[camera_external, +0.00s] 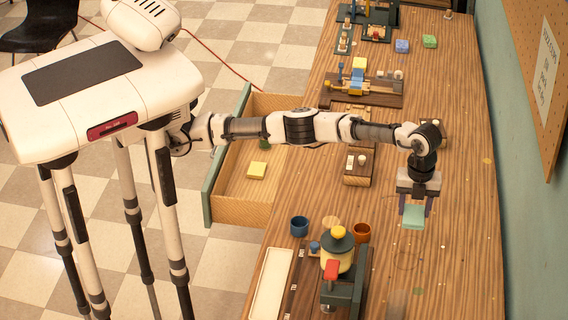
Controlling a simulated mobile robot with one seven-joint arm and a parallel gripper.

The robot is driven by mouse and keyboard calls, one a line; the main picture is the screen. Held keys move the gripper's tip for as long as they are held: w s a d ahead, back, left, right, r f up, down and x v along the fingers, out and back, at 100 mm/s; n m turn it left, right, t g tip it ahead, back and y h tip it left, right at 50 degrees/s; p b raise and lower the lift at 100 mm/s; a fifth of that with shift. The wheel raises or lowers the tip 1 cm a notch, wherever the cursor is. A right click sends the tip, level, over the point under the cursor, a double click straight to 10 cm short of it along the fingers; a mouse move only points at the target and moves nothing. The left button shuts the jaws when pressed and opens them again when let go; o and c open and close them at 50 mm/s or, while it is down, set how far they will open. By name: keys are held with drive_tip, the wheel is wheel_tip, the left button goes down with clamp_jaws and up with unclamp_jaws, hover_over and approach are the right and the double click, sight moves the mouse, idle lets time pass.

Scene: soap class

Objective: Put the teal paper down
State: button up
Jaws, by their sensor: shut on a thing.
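The teal paper (414,216) is a small pale teal square at the right side of the wooden bench. My gripper (414,204) points down over the bench and is shut on the teal paper, with a finger on each side of it. The paper appears to be close above the bench top (462,240), but I cannot tell whether it touches the wood.
The bench around my gripper is mostly clear; a wall runs along the right.

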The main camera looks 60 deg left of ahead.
sight(409, 222)
drive_tip(key=s, duration=0.1)
drive_tip(key=s+d, duration=0.2)
drive_tip(key=shift+s+r, duration=0.15)
drive_tip(key=shift+r, duration=0.1)
drive_tip(key=shift+s+d+f, duration=0.15)
drive_tip(key=shift+s+f, duration=0.05)
drive_tip(key=shift+s, duration=0.05)
wheel_tip(409, 222, down, 20)
drive_tip(key=shift+s+r+p, duration=0.1)
drive_tip(key=shift+r+p, duration=0.15)
drive_tip(key=shift+p, duration=0.6)
drive_tip(key=o, duration=0.9)
drive_tip(key=shift+f, duration=0.1)
drive_tip(key=shift+o, duration=0.2)
wheel_tip(409, 222, up, 12)
drive_tip(key=b, duration=0.2)
